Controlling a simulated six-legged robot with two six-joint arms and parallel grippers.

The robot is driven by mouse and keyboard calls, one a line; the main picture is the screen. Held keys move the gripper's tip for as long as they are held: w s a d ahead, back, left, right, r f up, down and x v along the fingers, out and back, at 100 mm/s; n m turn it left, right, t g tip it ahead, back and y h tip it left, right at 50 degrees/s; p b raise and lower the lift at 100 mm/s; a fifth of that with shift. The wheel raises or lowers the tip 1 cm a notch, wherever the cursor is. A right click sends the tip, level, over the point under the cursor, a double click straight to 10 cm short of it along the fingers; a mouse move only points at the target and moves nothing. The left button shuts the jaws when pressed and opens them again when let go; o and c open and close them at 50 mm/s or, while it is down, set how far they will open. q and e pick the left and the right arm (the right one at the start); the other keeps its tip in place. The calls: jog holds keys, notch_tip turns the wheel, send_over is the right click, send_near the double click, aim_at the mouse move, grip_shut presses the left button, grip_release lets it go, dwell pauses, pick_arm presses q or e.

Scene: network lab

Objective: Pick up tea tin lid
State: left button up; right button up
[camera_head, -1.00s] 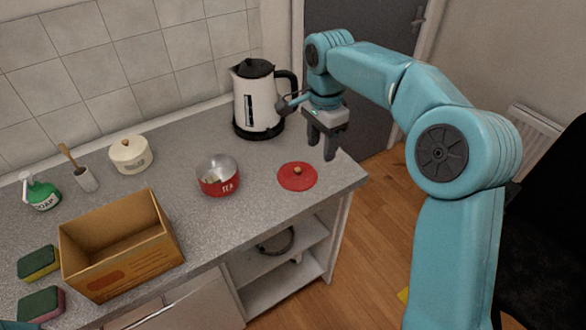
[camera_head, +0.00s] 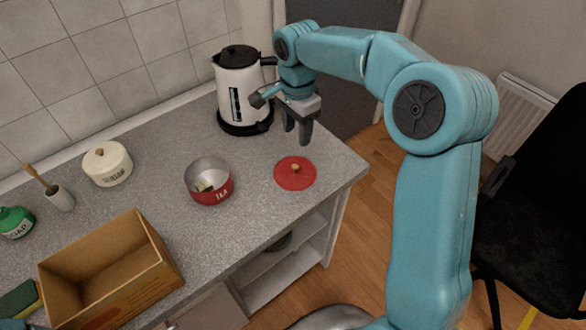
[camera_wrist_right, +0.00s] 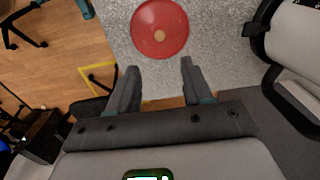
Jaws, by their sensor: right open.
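The tea tin lid (camera_head: 283,176) is a flat red disc with a small tan knob, lying on the grey counter near its right end. It also shows in the right wrist view (camera_wrist_right: 150,38), ahead of the fingertips. The red tea tin (camera_head: 213,190) stands open to its left, with something pale inside. My right gripper (camera_head: 298,138) is open and empty, pointing down, above the counter and just behind the lid. Its two fingers also show apart in the right wrist view (camera_wrist_right: 160,68). My left gripper is not in view.
A cardboard box (camera_head: 130,290), a sugar pot (camera_head: 108,170), a brush holder (camera_head: 61,199) and a soap bottle (camera_head: 14,222) are at left. The counter ends just right of the lid.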

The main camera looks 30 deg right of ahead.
send_over(295, 166)
jog(key=d, duration=0.1)
jog(key=f, duration=0.6)
jog(key=shift+w, duration=0.25)
jog(key=shift+s+a+f, duration=0.1)
jog(key=shift+f, duration=0.2)
jog(key=shift+s+a, duration=0.15)
jog(key=shift+s, duration=0.05)
notch_tip(295, 166, down, 5)
jog(key=shift+w+a+f+p, duration=0.1)
jog(key=shift+w+a+p, duration=0.05)
jog(key=shift+p, duration=0.85)
jog(key=shift+a+f, duration=0.1)
jog(key=shift+s, duration=0.25)
jog(key=shift+w, duration=0.15)
jog(key=c, duration=0.9)
grip_shut()
